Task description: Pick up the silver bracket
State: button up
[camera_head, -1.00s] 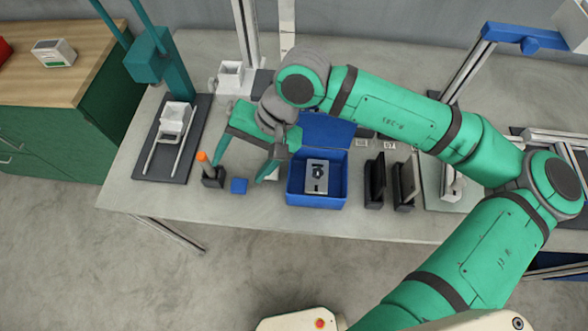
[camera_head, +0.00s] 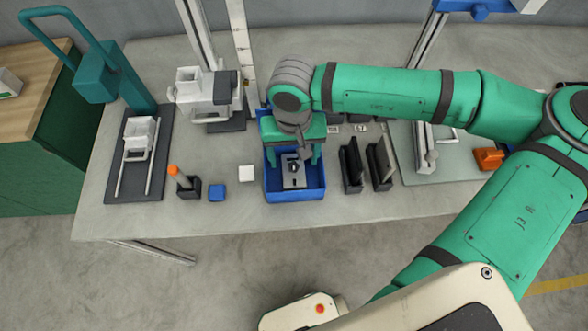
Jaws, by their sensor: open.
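The silver bracket (camera_head: 294,176) is a small grey metal piece with a dark centre. It lies inside the blue box (camera_head: 295,196), towards the front. My gripper (camera_head: 294,160) points down over the box, with its two green fingers apart on either side of the bracket's far part. The fingertips look to be at or inside the box's walls; I cannot tell whether they touch the bracket. The gripper is open and holds nothing.
Dark upright holders (camera_head: 365,165) stand close to the box's right. A white cube (camera_head: 246,173), a blue block (camera_head: 217,192) and an orange-tipped tool in a black stand (camera_head: 182,181) are to the left. A white device (camera_head: 207,92) stands behind. The table's front strip is clear.

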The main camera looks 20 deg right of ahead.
aim_at(294, 165)
jog(key=f, duration=0.4)
jog(key=shift+s+a, duration=0.1)
jog(key=shift+s, duration=0.1)
jog(key=shift+f, duration=0.65)
jog(key=shift+w, duration=0.1)
jog(key=c, duration=1.4)
jog(key=shift+o, duration=0.2)
jog(key=shift+r, duration=0.1)
